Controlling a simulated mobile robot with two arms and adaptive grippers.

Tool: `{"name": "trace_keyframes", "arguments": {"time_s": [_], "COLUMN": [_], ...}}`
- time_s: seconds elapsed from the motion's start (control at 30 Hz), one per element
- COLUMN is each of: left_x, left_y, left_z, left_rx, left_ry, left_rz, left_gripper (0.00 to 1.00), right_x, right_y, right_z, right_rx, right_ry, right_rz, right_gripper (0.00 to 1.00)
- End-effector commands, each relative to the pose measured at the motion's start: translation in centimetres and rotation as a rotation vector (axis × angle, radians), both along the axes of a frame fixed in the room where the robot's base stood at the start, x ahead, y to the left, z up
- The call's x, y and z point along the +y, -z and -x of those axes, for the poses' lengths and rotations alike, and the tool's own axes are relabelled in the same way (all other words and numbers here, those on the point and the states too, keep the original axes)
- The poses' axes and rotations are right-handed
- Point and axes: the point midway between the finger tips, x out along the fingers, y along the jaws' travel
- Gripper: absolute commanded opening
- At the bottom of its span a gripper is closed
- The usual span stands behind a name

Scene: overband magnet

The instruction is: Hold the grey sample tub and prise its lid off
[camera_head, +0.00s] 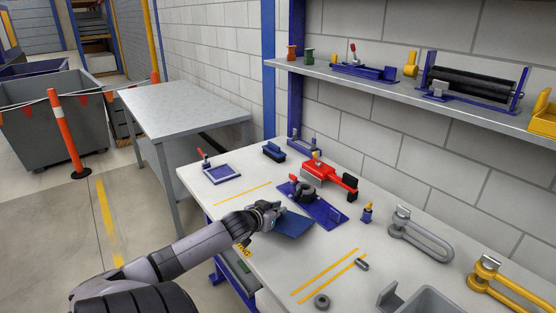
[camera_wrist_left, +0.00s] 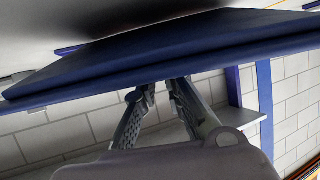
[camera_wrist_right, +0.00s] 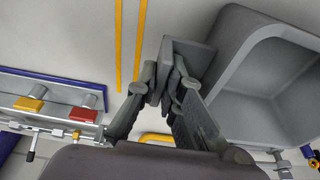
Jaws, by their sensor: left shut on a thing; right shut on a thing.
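The grey tub (camera_head: 436,301) is at the bottom right of the head view, open at the top. In the right wrist view its inside (camera_wrist_right: 262,75) looks empty. My right gripper (camera_wrist_right: 161,80) is shut on the upright grey lug (camera_wrist_right: 192,52) at the tub's side; it is outside the head view, where the lug (camera_head: 388,298) shows. My left gripper (camera_head: 277,212) is shut on the edge of a flat dark blue plate (camera_head: 294,224), perhaps the lid, apart from the tub over the bench. This plate also shows in the left wrist view (camera_wrist_left: 190,48).
On the bench (camera_head: 270,268) stand a blue base with a dark ring (camera_head: 322,211), a red tool (camera_head: 325,174), a grey shackle (camera_head: 420,235) and a yellow one (camera_head: 505,283). A small ring (camera_head: 322,301) lies left of the tub. A shelf (camera_head: 400,90) runs above the back.

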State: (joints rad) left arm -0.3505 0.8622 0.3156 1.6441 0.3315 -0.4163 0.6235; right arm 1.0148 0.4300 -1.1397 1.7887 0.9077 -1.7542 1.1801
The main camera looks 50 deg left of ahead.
Motion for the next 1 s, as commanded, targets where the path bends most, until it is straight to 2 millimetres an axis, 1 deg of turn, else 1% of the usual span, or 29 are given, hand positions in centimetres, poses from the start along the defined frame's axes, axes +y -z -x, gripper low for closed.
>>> {"name": "trace_keyframes", "arguments": {"time_s": [0.13, 0.17, 0.5, 0.83, 0.93, 1.0], "left_x": [0.0, 0.0, 0.0, -0.1, -0.3, -0.7], "left_y": [0.0, 0.0, 0.0, 0.0, -0.2, -0.5], "left_z": [0.0, 0.0, 0.0, 0.1, 0.6, 1.3], "left_rx": [-0.001, -0.001, 0.0, 0.0, 0.001, 0.0], "left_ry": [0.0, 0.0, 0.0, 0.001, 0.002, 0.003], "left_rz": [0.0, 0.0, 0.0, 0.0, 0.001, 0.001], "left_gripper": [0.0, 0.1, 0.33, 0.33, 0.33, 0.33], "right_x": [0.0, 0.0, 0.0, 0.0, 0.0, 0.0], "right_y": [0.0, 0.0, 0.0, 0.0, 0.0, 0.0], "right_z": [0.0, 0.0, 0.0, 0.0, 0.0, 0.0], "right_rx": [0.0, 0.0, -0.001, -0.001, -0.001, 0.0], "right_ry": [0.0, 0.0, 0.0, 0.0, 0.0, 0.0], "right_rz": [0.0, 0.0, 0.0, 0.0, 0.0, 0.0], "right_gripper": [0.0, 0.0, 0.0, 0.0, 0.0, 0.0]}}
